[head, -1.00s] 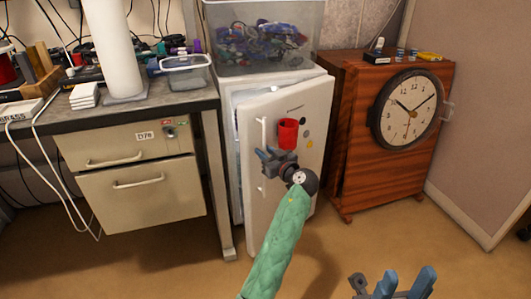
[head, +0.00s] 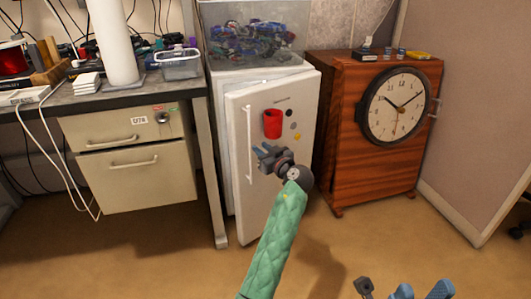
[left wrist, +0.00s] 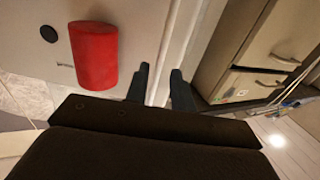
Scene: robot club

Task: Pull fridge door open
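The white fridge (head: 217,130) stands between the bench and the wooden cabinet. Its door (head: 285,205) stands ajar, with a narrow gap along its left edge. A long white upright handle (head: 248,145) runs along that edge and shows unbroken. My left gripper (head: 262,155) is in front of the door, just right of the handle and below a red holder (head: 272,124). In the left wrist view its fingers (left wrist: 160,88) are apart, near the door's edge (left wrist: 168,50), with nothing clearly held. My right gripper (head: 422,290) is low at the right, open and empty, partly cut off.
A clear bin (head: 250,45) of parts stands on the fridge. A bench with drawers (head: 137,180) is close on the left. A wooden cabinet (head: 350,150) with a clock (head: 396,106) stands right. The floor (head: 160,265) before the fridge is clear.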

